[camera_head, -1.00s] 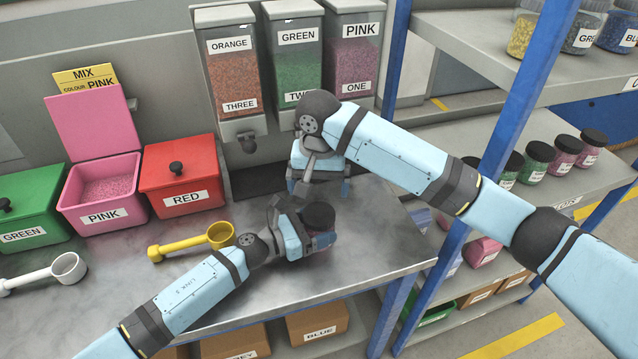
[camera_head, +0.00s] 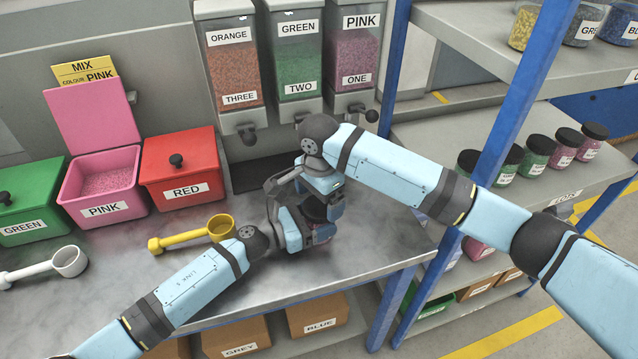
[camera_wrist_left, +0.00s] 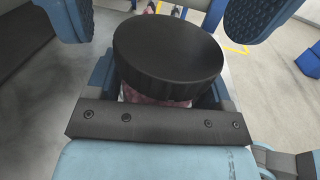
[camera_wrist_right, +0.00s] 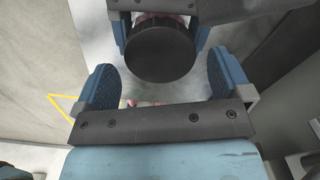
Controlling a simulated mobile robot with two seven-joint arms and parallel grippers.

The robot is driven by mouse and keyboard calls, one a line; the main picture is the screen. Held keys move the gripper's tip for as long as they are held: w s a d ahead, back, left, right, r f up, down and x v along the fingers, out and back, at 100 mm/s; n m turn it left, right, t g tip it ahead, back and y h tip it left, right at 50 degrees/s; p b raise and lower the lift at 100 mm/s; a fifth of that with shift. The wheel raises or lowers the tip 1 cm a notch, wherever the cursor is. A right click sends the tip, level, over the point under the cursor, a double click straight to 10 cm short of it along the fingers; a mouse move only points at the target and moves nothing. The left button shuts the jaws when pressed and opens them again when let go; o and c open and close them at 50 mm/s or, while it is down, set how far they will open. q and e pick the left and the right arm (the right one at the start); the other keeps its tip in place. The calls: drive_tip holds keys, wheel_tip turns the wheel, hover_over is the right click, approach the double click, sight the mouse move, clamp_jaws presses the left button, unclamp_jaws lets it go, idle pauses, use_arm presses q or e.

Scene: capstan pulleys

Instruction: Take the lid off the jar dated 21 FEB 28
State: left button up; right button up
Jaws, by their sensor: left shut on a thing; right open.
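A jar with a round black lid (camera_wrist_left: 168,52) is held in my left gripper (camera_head: 318,232), which is shut on the jar's body below the lid. The jar's contents look pinkish, and no date label is readable. In the left wrist view, my right gripper's blue fingers stand on both sides of the lid, above it and apart from it. My right gripper (camera_wrist_right: 160,85) is open, and the black lid (camera_wrist_right: 160,50) lies between its fingers in the right wrist view. In the head view, the right gripper largely hides the lid.
A yellow scoop (camera_head: 190,236) lies left of the grippers on the metal worktop (camera_head: 290,292). Pink (camera_head: 108,188), red (camera_head: 184,175) and green (camera_head: 28,205) bins stand behind it. Dispensers (camera_head: 298,60) hang at the back. Several black-lidded jars (camera_head: 538,152) stand on the right shelf.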

drive_tip(key=shift+f, duration=1)
drive_tip(key=shift+c, duration=0.3)
drive_tip(key=c, duration=0.9)
drive_tip(key=o, duration=1)
drive_tip(key=shift+r, duration=3.9)
drive_tip(key=shift+c, duration=0.2)
drive_tip(key=shift+f, duration=3.9)
